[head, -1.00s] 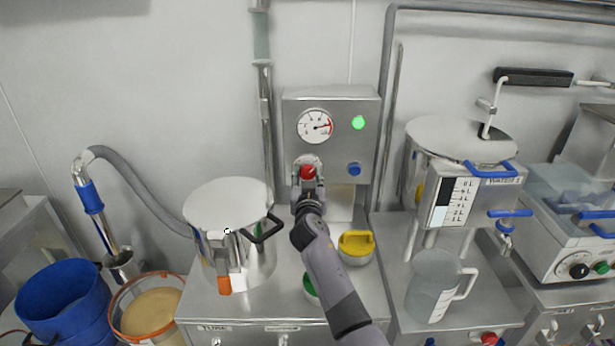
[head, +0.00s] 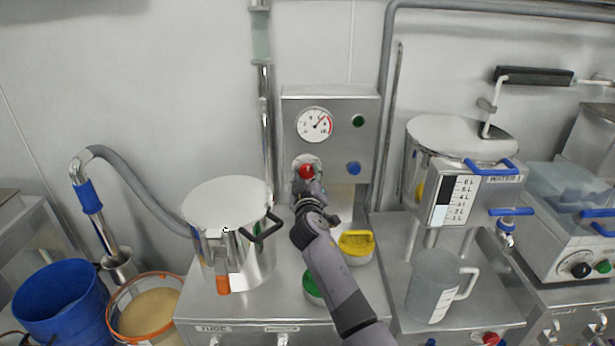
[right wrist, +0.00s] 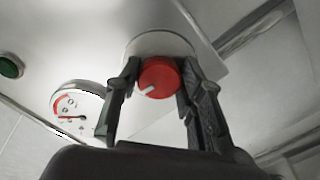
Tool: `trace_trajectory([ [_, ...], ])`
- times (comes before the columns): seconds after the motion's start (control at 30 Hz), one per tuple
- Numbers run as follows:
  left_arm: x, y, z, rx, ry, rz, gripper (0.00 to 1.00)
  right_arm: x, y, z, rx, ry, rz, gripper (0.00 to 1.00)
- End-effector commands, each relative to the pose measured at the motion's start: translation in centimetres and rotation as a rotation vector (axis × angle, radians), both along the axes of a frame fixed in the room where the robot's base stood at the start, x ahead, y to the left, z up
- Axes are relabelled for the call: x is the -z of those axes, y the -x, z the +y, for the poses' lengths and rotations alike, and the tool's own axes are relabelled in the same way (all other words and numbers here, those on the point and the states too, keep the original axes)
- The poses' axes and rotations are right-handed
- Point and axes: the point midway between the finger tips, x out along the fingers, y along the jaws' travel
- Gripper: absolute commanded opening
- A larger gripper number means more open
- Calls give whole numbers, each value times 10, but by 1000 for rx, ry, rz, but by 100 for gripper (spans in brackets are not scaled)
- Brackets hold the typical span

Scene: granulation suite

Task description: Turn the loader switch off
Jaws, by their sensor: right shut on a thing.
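The loader panel (head: 340,98) is a grey metal box on the wall with a round gauge (head: 315,125), a dark green lamp (head: 358,121) and a blue knob (head: 353,168). The red switch knob (head: 306,171) sits on a round plate at its lower left. My right gripper (head: 305,184) is at this knob. In the right wrist view the fingers (right wrist: 157,82) stand on both sides of the red knob (right wrist: 158,76), shut on it; its white mark points to the lower left. The lamp in that view (right wrist: 11,66) is also dark. My left gripper is not in view.
A lidded steel vessel (head: 228,205) stands left of my right arm. A yellow lid (head: 357,241) and a green lid (head: 312,287) lie close to the arm. A clear jug (head: 436,288) stands at right, and blue tubs (head: 62,300) at lower left.

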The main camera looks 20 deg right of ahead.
Motion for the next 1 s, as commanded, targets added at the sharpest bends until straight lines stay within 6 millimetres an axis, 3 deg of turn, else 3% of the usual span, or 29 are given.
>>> trace_trajectory([
  [0.6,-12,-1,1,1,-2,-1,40,-2,0,0,-2,562,162,8],
  [1.0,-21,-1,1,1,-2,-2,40,-2,0,0,-2,839,241,8],
])
